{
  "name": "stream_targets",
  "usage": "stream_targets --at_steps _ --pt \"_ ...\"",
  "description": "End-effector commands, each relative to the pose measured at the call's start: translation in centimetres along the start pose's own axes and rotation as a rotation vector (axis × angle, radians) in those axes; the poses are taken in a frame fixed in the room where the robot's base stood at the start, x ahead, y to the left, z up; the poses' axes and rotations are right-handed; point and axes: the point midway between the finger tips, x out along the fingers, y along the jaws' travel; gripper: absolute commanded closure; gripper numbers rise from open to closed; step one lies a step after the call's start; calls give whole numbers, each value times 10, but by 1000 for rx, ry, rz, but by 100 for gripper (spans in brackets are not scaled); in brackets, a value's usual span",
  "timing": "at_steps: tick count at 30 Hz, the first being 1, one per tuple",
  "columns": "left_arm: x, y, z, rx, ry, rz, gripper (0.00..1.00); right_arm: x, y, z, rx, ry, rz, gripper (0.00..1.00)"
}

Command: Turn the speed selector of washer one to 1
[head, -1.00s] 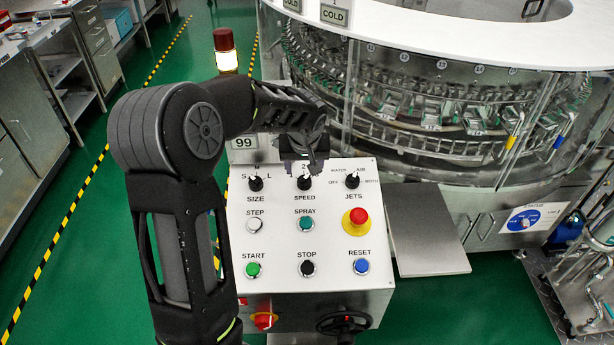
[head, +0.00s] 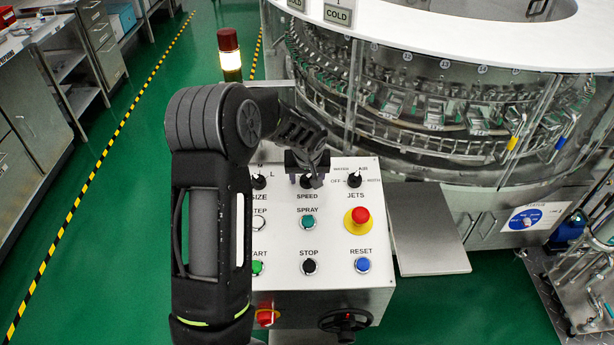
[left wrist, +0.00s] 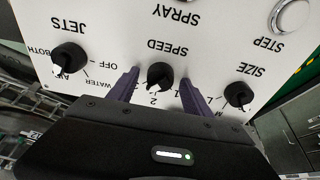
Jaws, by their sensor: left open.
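The speed selector is a black knob with a white pointer, above the word SPEED on the white panel (head: 335,225). In the head view my left gripper (head: 307,177) is over it and hides most of it. The left wrist view, upside down, shows the speed selector (left wrist: 160,75) between the two open fingers of my left gripper (left wrist: 159,80). One finger is on each side, with a gap to the knob. The white pointer faces roughly toward the 2 mark. My right gripper is out of view.
The size selector (left wrist: 238,95) and the jets selector (head: 354,180) flank the speed selector. Below are the spray button (head: 308,222) and a red emergency button (head: 360,215). The rotary washer (head: 440,110) stands behind; a signal lamp (head: 229,55) is at the left.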

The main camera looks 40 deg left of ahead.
Motion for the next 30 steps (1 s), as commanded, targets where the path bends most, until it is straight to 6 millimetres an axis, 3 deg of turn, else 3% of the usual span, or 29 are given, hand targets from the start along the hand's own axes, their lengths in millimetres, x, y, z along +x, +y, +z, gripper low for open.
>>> stream_targets --at_steps 22,30 --pt "0 0 0 0 0 0 100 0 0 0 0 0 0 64" --pt "1 0 0 -11 0 -2 100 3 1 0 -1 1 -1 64"
